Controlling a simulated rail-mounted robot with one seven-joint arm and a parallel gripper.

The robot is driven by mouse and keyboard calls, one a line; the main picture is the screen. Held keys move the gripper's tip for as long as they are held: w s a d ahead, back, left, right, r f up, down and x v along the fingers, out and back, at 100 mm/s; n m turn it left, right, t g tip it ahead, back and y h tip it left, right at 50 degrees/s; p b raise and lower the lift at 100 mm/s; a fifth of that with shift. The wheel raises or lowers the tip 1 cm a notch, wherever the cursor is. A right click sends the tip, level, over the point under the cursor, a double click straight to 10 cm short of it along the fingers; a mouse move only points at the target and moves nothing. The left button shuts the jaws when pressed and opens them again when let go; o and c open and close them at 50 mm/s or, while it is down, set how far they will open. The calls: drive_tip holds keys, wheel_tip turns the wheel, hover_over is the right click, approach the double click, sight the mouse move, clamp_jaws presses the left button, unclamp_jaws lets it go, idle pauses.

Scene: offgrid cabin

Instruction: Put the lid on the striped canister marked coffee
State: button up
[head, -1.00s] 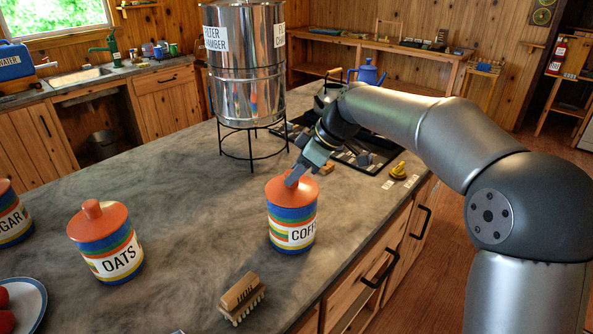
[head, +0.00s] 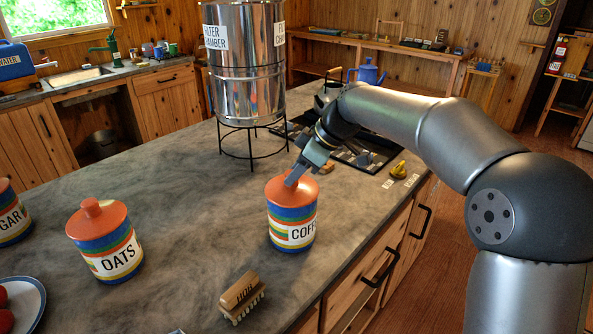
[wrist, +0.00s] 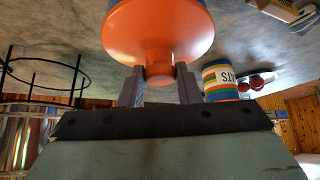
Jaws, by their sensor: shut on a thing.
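The striped canister marked coffee (head: 291,231) stands upright on the grey counter near its right edge. Its orange lid (head: 279,192) sits on the canister's top, with no clear gap visible in the head view. My gripper (head: 296,176) comes down from the upper right and is shut on the lid's knob. In the wrist view, my gripper's two fingers (wrist: 160,86) pinch the knob (wrist: 160,73) from both sides, and the orange lid (wrist: 150,40) covers the blue canister top (wrist: 165,4). The far side of the lid is hidden in the head view.
A lidded oats canister (head: 113,257) and a sugar canister (head: 12,222) stand to the left. A brush (head: 241,294) lies in front. A steel filter chamber (head: 246,75) on a wire stand is behind. The counter (head: 190,215) between oats and coffee is clear.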

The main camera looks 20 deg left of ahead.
drive_tip(key=shift+f, duration=0.1)
idle(0.7)
drive_tip(key=o, duration=1.7)
drive_tip(key=shift+c, duration=0.2)
drive_tip(key=p+v, duration=0.2)
drive_tip(key=v, duration=0.5)
drive_tip(key=s+d+f+m+h, duration=0.2)
drive_tip(key=s+d+f+m, duration=0.3)
drive_tip(key=s+d, duration=0.4)
drive_tip(key=s+d+f+m+h, duration=0.2)
drive_tip(key=s+d+f+m, duration=0.4)
drive_tip(key=s+d, duration=0.3)
drive_tip(key=s+d+f+m+h, duration=0.3)
drive_tip(key=s+d+f+m, duration=0.2)
drive_tip(key=s+d+m, duration=0.2)
drive_tip(key=s+d, duration=0.2)
drive_tip(key=s, duration=0.1)
drive_tip(key=shift+s+d+f+t, duration=0.15)
drive_tip(key=shift+s+d+t, duration=0.1)
drive_tip(key=shift+d+t, duration=0.15)
